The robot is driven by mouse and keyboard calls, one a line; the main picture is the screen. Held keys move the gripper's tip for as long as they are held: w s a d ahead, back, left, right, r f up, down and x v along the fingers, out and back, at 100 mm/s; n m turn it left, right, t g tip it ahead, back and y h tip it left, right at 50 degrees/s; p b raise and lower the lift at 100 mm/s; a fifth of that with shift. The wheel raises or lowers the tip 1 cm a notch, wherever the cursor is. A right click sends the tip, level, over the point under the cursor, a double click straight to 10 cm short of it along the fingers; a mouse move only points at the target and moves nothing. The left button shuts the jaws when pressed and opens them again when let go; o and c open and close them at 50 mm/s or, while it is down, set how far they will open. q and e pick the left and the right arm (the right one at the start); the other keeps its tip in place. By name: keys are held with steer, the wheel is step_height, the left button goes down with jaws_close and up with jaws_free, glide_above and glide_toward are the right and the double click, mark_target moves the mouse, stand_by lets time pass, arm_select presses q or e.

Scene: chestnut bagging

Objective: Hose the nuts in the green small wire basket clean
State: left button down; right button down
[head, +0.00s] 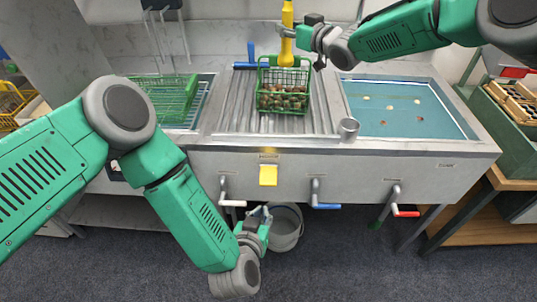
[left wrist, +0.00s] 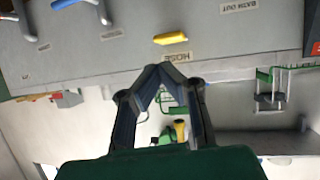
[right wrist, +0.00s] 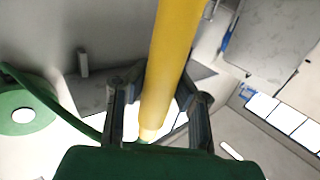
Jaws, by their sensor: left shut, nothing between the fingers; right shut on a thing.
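The green small wire basket (head: 305,74) stands upright on the ribbed metal drainboard, with brown nuts (head: 283,101) inside. My right gripper (head: 291,32) is shut on the yellow hose wand (head: 287,17), whose lower end is just above the basket's back rim. The right wrist view shows the yellow wand (right wrist: 172,60) between the fingers. No water stream is visible. My left gripper (head: 264,216) is shut and empty, below the sink front. In the left wrist view its fingertips (left wrist: 161,70) meet below the yellow lever (left wrist: 172,38) labelled HOSE, apart from it.
The yellow lever (head: 268,175) is on the sink front; blue (head: 325,206) and red (head: 406,211) handled valves are to its right. A blue basin (head: 430,113) with floating pieces is at right, a larger green wire basket (head: 165,95) at left. A grey bucket (head: 285,232) stands below.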

arm_select(q)
steer(key=w+r+t+y, duration=0.1)
steer(key=w+d+r+n+t+y, duration=0.1)
steer(key=w+r, duration=0.1)
steer(key=shift+w+d+r+n, duration=0.2)
steer(key=shift+r+n, duration=0.05)
steer(key=shift+n, duration=0.05)
steer(key=shift+w, duration=0.1)
glide_above(268, 183)
step_height(268, 183, down, 2)
step_height(268, 183, down, 4)
steer(key=shift+r, duration=0.25)
steer(key=shift+f, duration=0.55)
